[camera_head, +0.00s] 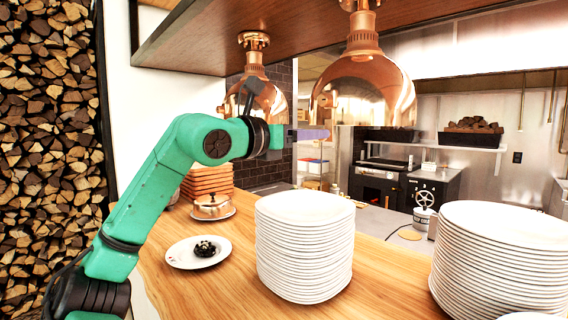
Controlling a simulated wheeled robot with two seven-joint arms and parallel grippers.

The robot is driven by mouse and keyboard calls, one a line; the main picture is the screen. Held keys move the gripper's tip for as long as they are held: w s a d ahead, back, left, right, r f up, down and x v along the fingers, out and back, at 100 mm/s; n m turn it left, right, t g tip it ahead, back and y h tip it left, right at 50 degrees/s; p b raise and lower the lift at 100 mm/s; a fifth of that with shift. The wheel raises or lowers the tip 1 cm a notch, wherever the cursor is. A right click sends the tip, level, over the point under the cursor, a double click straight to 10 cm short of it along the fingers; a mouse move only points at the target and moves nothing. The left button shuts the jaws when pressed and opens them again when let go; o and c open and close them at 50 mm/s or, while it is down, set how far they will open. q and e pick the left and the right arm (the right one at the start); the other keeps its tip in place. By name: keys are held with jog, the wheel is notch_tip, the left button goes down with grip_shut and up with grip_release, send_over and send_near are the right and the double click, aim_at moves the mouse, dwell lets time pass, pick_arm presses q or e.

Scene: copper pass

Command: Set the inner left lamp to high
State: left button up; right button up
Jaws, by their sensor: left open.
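Two copper dome lamps hang under the wooden shelf. The larger, nearer lamp (364,88) is right of the picture's middle and appears to be the inner left one. The other lamp (256,92) hangs farther left, partly behind my left arm. My right gripper is out of view.
A tall plate stack (305,245) stands on the wooden counter (386,292) below the gripper, with another stack (497,262) at right. The shelf (240,32) is overhead.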

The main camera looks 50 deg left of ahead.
pick_arm(q)
jog(key=s+b, duration=0.2)
jog(key=s, duration=0.4)
jog(key=shift+s+b, duration=0.3)
jog(key=shift+s, duration=0.05)
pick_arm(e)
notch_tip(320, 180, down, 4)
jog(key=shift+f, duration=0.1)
